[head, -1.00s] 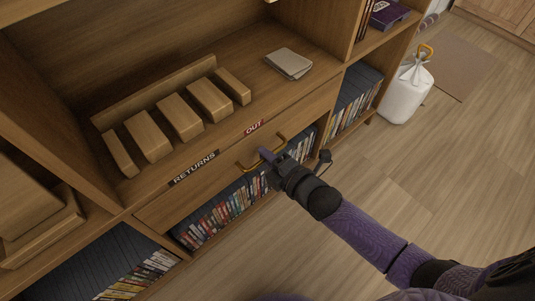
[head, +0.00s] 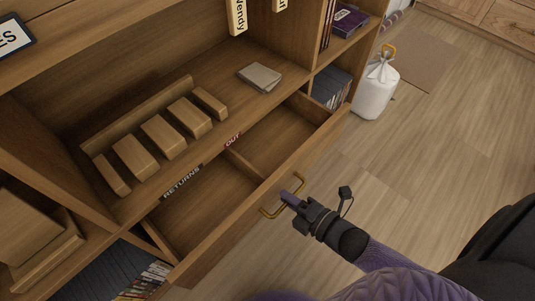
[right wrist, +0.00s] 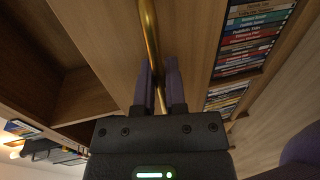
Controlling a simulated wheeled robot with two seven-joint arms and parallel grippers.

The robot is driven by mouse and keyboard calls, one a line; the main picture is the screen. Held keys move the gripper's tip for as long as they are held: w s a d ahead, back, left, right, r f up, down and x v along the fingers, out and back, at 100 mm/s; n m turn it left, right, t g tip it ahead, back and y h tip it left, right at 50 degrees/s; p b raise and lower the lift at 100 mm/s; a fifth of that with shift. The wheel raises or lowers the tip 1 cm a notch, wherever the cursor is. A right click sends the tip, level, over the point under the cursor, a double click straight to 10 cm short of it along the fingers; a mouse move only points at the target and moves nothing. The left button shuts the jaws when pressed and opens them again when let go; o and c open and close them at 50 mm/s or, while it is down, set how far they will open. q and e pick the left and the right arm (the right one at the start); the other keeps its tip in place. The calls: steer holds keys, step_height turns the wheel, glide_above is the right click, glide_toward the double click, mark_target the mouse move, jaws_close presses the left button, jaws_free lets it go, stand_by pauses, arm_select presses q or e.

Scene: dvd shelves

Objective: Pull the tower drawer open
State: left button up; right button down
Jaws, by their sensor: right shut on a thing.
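The tower drawer (head: 252,219) stands pulled out from the wooden shelf unit, and its empty inside with a divider shows in the head view. Its brass handle (head: 270,211) is on the front panel and also shows in the right wrist view (right wrist: 149,35). My right gripper (head: 288,198) is shut on the handle, with its purple fingers (right wrist: 159,85) on either side of the brass bar. Part of the handle is hidden behind the fingers. My left gripper is not in view.
Above the drawer, a shelf holds a wooden rack (head: 160,137) and grey cases (head: 259,76). Labels RETURNS (head: 182,182) and OUT (head: 233,140) mark the shelf edge. A white bag (head: 375,88) stands on the floor at the right. The floor before the drawer is clear.

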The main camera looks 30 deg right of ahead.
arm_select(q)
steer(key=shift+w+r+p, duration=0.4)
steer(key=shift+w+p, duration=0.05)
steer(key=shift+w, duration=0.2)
arm_select(e)
steer(key=f+v, duration=0.1)
steer(key=v, duration=0.5)
steer(key=shift+s+d, duration=0.25)
steer(key=shift+f, duration=0.15)
steer(key=c, duration=0.7)
jaws_free()
steer(key=shift+c, duration=0.2)
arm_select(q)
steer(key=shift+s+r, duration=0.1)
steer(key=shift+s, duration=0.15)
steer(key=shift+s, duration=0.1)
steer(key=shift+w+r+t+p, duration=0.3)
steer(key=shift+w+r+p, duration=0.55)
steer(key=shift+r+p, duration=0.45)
arm_select(e)
steer(key=v, duration=1)
